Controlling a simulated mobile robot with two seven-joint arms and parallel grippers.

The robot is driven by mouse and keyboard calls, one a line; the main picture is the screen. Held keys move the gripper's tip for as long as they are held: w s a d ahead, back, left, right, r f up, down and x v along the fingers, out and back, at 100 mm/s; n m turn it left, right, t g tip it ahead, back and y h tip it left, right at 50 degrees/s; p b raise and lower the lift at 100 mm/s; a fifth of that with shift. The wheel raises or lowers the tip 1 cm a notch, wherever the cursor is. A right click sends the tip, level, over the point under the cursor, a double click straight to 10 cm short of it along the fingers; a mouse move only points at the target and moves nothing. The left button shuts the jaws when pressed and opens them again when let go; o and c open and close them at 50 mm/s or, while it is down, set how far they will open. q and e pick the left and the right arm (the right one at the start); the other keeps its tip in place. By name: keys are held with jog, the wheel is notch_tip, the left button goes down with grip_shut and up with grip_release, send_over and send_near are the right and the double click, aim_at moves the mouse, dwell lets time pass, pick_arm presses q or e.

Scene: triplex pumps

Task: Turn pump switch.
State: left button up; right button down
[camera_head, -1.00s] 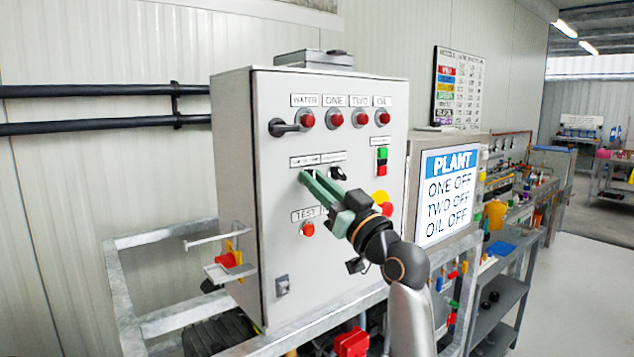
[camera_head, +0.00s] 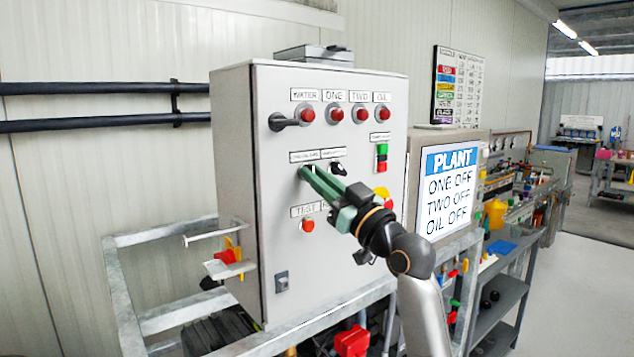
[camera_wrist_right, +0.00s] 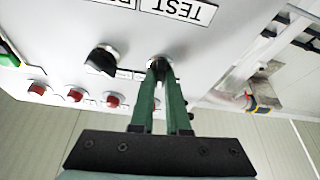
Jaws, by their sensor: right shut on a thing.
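The grey control cabinet (camera_head: 236,150) carries labelled lamps, buttons and black rotary switches on its front. My right gripper (camera_head: 306,171) reaches in from the lower right with its green fingers at the left switch of the middle row. In the right wrist view the fingertips (camera_wrist_right: 161,68) are closed around that pump switch (camera_wrist_right: 160,60), which they mostly hide. The other black switch (camera_head: 338,168) sits just to the right in the head view and also shows in the right wrist view (camera_wrist_right: 101,61). My left gripper is not in view.
A screen (camera_head: 447,190) beside the cabinet reads PLANT, ONE OFF, TWO OFF, OIL OFF. A black handle (camera_head: 284,122) juts out at upper left of the panel. A red TEST button (camera_head: 307,225) lies below the fingers. A metal frame (camera_head: 160,322) surrounds the cabinet's base.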

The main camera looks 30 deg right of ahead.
jog(key=shift+d+n+g+y+b, duration=0.1)
jog(key=shift+n+g+y+b, duration=0.45)
jog(key=shift+n, duration=2)
jog(key=shift+n+g+y+b, duration=0.1)
jog(key=shift+n+g+y, duration=0.45)
jog(key=shift+n+y, duration=1.45)
jog(key=shift+n+h, duration=0.35)
jog(key=shift+n, duration=0.4)
jog(key=c, duration=0.9)
grip_release()
